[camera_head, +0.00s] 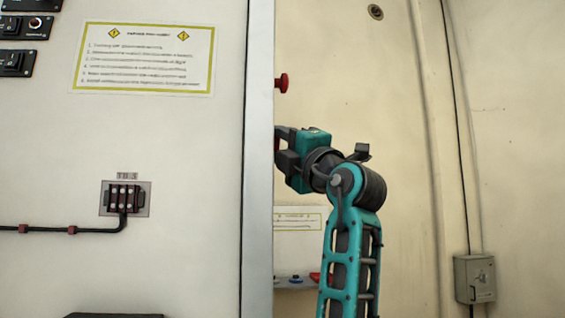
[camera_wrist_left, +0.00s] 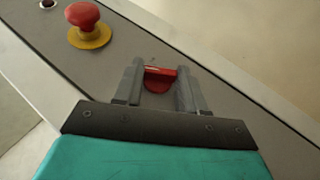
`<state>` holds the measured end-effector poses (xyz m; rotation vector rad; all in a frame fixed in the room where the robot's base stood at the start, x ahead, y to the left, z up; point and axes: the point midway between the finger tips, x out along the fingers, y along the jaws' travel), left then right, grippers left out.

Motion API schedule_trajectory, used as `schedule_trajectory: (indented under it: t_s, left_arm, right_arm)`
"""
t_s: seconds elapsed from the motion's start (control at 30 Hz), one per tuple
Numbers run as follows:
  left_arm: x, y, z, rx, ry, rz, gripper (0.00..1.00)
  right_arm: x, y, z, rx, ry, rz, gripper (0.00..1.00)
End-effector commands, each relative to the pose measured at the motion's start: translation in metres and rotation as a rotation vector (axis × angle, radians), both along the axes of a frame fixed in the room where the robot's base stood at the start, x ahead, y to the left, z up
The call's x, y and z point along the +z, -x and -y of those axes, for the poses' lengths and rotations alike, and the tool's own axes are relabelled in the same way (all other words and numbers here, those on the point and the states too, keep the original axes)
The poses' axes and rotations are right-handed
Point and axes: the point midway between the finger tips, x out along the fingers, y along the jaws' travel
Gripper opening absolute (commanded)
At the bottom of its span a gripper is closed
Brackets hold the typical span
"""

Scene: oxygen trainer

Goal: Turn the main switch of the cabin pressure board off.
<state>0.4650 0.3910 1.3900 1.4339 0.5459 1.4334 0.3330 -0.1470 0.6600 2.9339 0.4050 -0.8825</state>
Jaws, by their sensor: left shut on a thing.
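My left gripper (camera_head: 281,147) reaches the side face of the tall panel at the middle of the head view. In the left wrist view its two grey fingers (camera_wrist_left: 160,80) stand on either side of a red switch (camera_wrist_left: 159,84) on a grey board (camera_wrist_left: 110,60) and are shut on it. The switch shows a raised red bar over a round red part. In the head view the switch is hidden behind the panel edge and the gripper. My right gripper is in neither view.
A red mushroom button (camera_head: 281,83) sits just above my left gripper; the left wrist view shows its yellow base (camera_wrist_left: 89,38). The pale panel's vertical edge (camera_head: 258,200) stands close left. A small grey box (camera_head: 475,278) is on the right wall.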

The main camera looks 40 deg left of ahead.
Motion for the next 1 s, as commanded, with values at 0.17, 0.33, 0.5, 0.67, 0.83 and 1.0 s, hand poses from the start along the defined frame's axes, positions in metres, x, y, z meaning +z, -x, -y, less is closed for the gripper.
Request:
schedule_trajectory:
  t_s: [0.17, 0.33, 0.5, 0.67, 0.83, 1.0]
  left_arm:
    - [-0.007, -0.001, -0.001, 0.004, -0.092, 0.07, 0.1]
    - [-0.006, -0.002, -0.002, 0.003, -0.153, 0.12, 0.1]
    - [-0.005, -0.002, -0.002, 0.003, -0.188, 0.15, 0.1]
    - [-0.004, -0.002, -0.003, 0.002, -0.2, 0.16, 0.1]
    - [-0.004, -0.002, -0.003, 0.002, -0.201, 0.163, 0.1]
    - [-0.004, -0.002, -0.003, 0.003, -0.201, 0.162, 0.1]
  right_arm:
    - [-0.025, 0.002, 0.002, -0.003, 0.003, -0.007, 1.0]
    - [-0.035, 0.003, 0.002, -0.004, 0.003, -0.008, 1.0]
    - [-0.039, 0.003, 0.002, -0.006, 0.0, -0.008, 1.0]
    - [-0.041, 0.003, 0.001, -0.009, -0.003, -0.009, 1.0]
    - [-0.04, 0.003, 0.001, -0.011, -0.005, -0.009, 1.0]
    - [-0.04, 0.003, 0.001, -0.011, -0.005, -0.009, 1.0]
